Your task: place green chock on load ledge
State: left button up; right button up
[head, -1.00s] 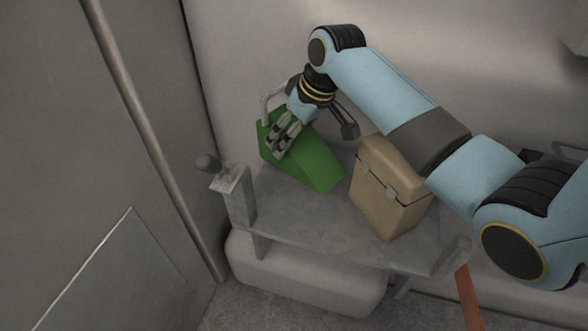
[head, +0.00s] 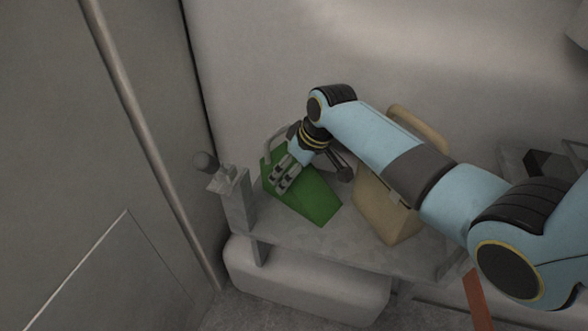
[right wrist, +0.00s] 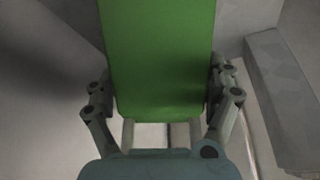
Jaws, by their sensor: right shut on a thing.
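The green chock (head: 313,196) is a wedge-shaped block with a grey handle at its upper left. In the head view it is over the left part of the grey load ledge (head: 310,241), close against or just above it; I cannot tell whether it touches. My right gripper (head: 281,182) is shut on the chock near its upper left end. In the right wrist view the chock (right wrist: 158,60) runs straight out between the two fingers (right wrist: 160,105). My left gripper is not in view.
A grey post with a knob (head: 205,161) is at the ledge's left end. A wall rises behind.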

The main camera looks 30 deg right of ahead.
aim_at(308, 184)
jog(key=o, duration=1.5)
jog(key=p+v, duration=0.3)
jog(key=v, duration=0.9)
